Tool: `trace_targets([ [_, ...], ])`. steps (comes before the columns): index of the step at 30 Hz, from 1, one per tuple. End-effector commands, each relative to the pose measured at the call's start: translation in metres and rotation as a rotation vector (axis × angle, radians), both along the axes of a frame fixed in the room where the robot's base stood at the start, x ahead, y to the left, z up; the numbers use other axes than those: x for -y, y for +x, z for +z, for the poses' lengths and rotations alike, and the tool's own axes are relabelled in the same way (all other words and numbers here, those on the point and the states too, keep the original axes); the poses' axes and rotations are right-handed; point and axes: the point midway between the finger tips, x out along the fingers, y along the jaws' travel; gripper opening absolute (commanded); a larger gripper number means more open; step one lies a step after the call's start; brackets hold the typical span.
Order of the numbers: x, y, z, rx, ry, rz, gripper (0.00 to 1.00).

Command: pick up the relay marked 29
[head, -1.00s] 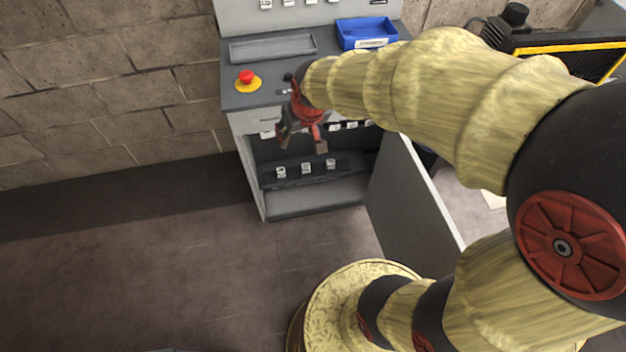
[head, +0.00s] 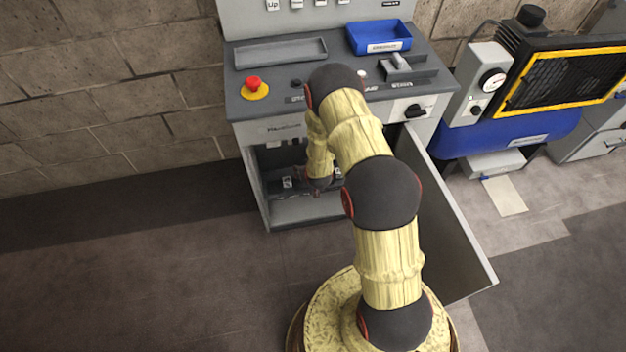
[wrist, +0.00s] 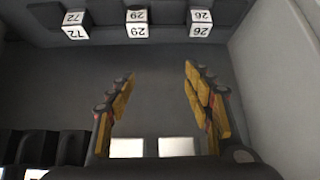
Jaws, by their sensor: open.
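The relay marked 29 (wrist: 136,22) is a small white cube with dark digits at the top of the wrist view. It stands between the relay marked 72 (wrist: 75,25) on its left and the relay marked 26 (wrist: 200,22) on its right. My gripper (wrist: 160,72) is open and empty, its two yellow-and-dark fingers apart. The relay lies beyond the fingertips, slightly left of the middle of their gap, and does not touch them. In the head view my arm reaches into the open cabinet (head: 300,212) and hides most of the gripper and the relay row.
The open cabinet door (head: 450,240) stands right of my arm. A red button (head: 253,84) and blue bin (head: 380,37) are on top.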

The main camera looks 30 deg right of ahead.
Motion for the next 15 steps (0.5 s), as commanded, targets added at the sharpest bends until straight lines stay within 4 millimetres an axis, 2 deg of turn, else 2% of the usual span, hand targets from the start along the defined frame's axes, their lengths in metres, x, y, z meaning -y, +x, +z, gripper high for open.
trace_targets([
  [1,0.005,-0.003,-0.028,0.045,-0.010,-0.009,0.52],
  [6,0.018,-0.009,-0.079,0.241,-0.061,-0.031,0.52],
  [10,0.023,-0.023,-0.100,0.353,-0.091,-0.045,0.52],
  [15,0.025,-0.035,-0.110,0.434,-0.114,-0.052,0.52],
])
